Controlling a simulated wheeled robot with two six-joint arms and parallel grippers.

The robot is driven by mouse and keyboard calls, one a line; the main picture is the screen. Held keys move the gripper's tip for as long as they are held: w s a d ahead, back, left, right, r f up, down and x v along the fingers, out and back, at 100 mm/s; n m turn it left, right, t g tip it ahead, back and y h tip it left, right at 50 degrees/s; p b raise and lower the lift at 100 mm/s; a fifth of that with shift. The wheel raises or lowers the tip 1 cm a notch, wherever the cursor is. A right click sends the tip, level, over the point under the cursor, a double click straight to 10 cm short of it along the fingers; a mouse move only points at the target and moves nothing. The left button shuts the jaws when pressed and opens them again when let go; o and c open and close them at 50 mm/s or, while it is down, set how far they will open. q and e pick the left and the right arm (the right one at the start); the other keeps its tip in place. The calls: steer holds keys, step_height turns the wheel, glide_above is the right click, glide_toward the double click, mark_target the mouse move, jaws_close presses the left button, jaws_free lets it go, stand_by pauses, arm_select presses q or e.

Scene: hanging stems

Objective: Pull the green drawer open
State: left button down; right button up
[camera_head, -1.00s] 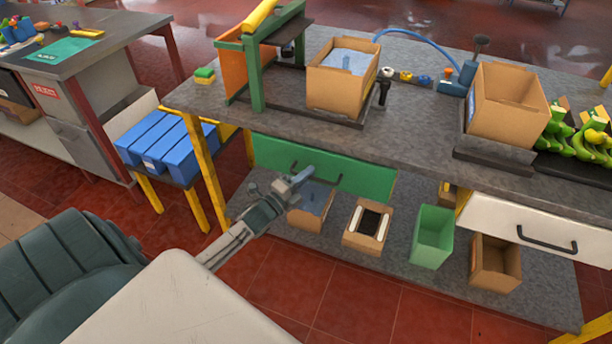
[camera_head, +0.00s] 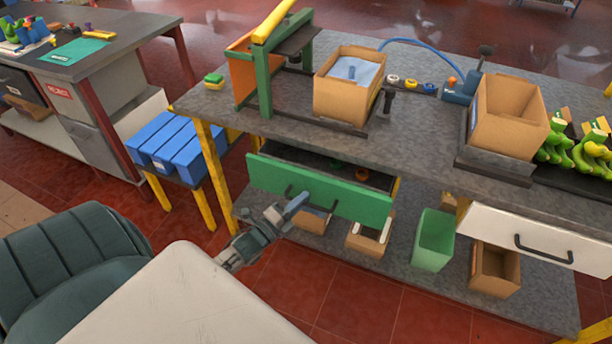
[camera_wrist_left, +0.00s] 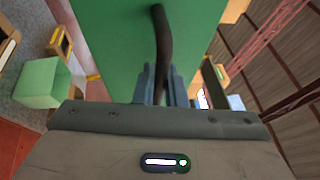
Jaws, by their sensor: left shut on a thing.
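The green drawer (camera_head: 340,195) stands partly pulled out under the grey workbench, and its interior shows behind the front panel. It holds a few small items, among them a red one. My left gripper (camera_head: 297,203) is at the drawer's dark bar handle (camera_head: 312,198), at the left half of the front. In the left wrist view the gripper (camera_wrist_left: 161,88) is shut on the dark handle (camera_wrist_left: 162,45), with the green front (camera_wrist_left: 120,45) right ahead. My right gripper is not in view.
Cardboard boxes (camera_head: 345,85) and a banana stand (camera_head: 580,150) are on the bench top (camera_head: 420,125). A green bin (camera_head: 433,240) and cardboard boxes stand on the lower shelf. A white drawer (camera_head: 540,238) is at the right. Blue boxes (camera_head: 170,142) sit at the left.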

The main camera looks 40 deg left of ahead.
arm_select(q)
steer(key=s+d+p, duration=0.4)
steer(key=s+p, duration=0.2)
steer(key=s, duration=1.2)
steer(key=shift+s+d+p, duration=0.15)
steer(key=shift+d+p, duration=0.05)
steer(key=shift+p, duration=0.2)
steer(key=c, duration=1.5)
jaws_free()
steer(key=shift+s, duration=0.1)
steer(key=b+v, duration=0.3)
steer(key=v, duration=0.7)
steer(key=shift+s, duration=0.3)
steer(key=shift+a, duration=0.1)
